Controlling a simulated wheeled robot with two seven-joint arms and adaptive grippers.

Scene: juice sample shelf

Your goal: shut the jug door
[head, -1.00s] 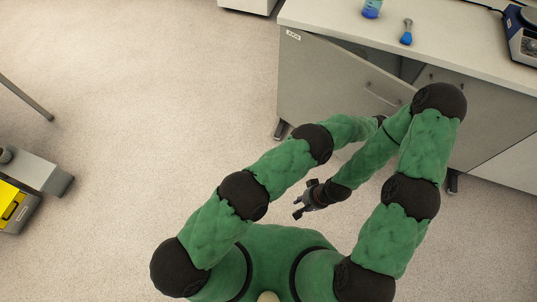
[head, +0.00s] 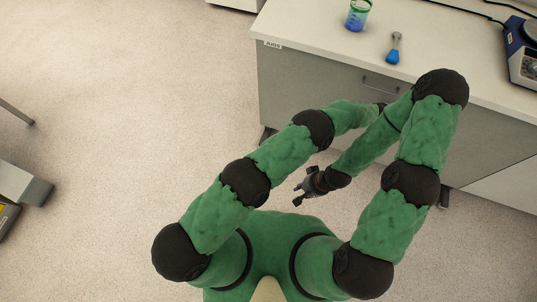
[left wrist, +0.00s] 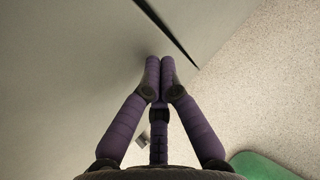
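The jug door (head: 310,95) is the grey front panel at the left of the cabinet, with a label (head: 273,44) and a bar handle (head: 380,88). It looks flush or nearly flush in the head view. In the left wrist view a narrow dark gap (left wrist: 168,36) runs along a grey panel (left wrist: 80,70). My left gripper (left wrist: 160,64) has its fingertips together near that panel; contact is unclear. In the head view it is hidden around the forearms. My right gripper (head: 302,189) is open and empty over the floor.
The white countertop (head: 320,30) carries a beaker with blue liquid (head: 357,15), a blue flask (head: 394,48) and a blue-and-white device (head: 522,50) at the right. Grey equipment (head: 22,185) stands at the left edge. The floor (head: 120,130) between is clear.

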